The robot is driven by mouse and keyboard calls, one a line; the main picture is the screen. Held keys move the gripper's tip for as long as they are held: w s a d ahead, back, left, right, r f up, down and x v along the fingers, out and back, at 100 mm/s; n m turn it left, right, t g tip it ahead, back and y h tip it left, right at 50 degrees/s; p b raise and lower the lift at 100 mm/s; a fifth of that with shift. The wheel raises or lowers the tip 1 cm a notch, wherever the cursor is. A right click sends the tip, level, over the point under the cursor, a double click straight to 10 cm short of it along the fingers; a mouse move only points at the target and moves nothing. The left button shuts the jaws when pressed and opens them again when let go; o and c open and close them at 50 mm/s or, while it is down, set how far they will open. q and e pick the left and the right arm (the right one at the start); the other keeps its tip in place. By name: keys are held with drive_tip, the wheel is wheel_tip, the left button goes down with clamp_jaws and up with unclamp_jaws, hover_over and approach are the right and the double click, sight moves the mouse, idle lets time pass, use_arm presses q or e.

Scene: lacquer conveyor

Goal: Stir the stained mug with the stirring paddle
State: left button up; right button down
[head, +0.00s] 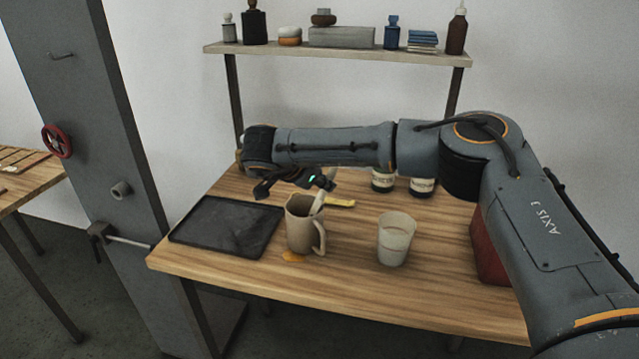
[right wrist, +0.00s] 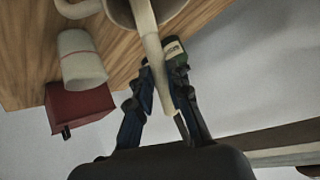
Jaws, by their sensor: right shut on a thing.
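The stained mug (head: 301,231) is beige and stands upright on the wooden table, its handle toward the right. An orange-brown stain lies on the table at its foot. It also shows at the top of the right wrist view (right wrist: 122,12). My right gripper (head: 318,183) is above the mug, shut on the pale stirring paddle (right wrist: 150,45). The paddle (head: 318,202) slants down into the mug's mouth; its lower end is hidden inside. In the right wrist view the fingers of my right gripper (right wrist: 162,88) close around the paddle's handle. My left gripper is not in view.
A black tray (head: 228,227) lies left of the mug. A whitish cup (head: 396,240) stands to its right, and a red box (head: 488,250) farther right. A yellow object (head: 341,203) and two labelled jars (head: 421,187) are behind.

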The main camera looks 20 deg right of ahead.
drive_tip(key=d+r+p, duration=0.4)
drive_tip(key=r+p, duration=0.2)
drive_tip(key=r, duration=0.4)
drive_tip(key=shift+s+d+r, duration=0.15)
drive_tip(key=shift+r, duration=0.05)
idle(0.4)
drive_tip(key=shift+r, duration=0.1)
idle(0.5)
wheel_tip(320, 180, up, 5)
drive_tip(key=p, duration=0.3)
idle(0.5)
